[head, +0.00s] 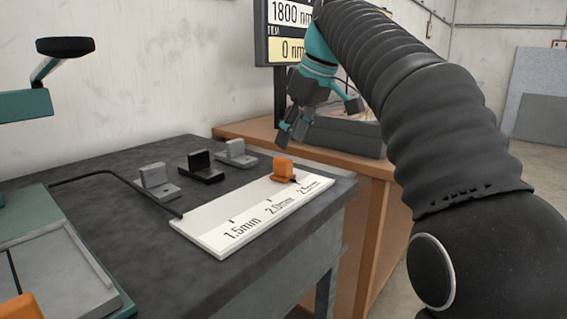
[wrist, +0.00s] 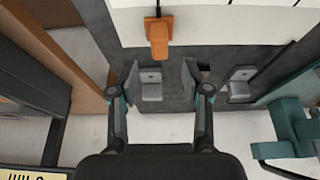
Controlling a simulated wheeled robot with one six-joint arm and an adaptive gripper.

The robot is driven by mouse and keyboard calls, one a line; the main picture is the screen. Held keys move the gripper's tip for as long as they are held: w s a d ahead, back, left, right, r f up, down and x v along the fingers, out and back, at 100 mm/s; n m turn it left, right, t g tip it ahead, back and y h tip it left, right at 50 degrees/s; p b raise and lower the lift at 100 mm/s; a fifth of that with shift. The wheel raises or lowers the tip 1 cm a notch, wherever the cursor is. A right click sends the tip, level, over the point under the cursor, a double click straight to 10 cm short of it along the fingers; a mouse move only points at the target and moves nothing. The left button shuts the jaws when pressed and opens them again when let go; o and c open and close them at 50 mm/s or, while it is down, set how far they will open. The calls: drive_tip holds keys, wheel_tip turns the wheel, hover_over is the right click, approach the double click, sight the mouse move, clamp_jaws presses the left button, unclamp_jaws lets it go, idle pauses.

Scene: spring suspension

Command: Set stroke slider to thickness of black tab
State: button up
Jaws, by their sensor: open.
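The orange stroke slider (head: 283,168) sits on the white scale strip (head: 212,240), at the far end by the partly covered third label; 1.5mm and 2.0mm read clearly. It also shows in the wrist view (wrist: 158,35). The black tab (head: 201,166) stands on the dark bench between two grey tabs (head: 157,183) (head: 237,152). In the wrist view the black tab is mostly hidden behind a finger. My gripper (head: 291,137) is open and empty, raised above the bench's far end. In the wrist view a grey tab shows between its fingers (wrist: 160,75).
A thin black bent rod (head: 115,182) lies left of the strip. A grey-teal apparatus (head: 45,262) occupies the left. A wooden desk (head: 245,130) behind holds a display (head: 290,30) reading 1800 nm and 0 nm.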

sight(284, 159)
drive_tip(key=b+x, duration=0.1)
drive_tip(key=x, duration=0.6)
drive_tip(key=shift+c, duration=0.3)
clamp_jaws()
drive_tip(key=shift+s, duration=0.1)
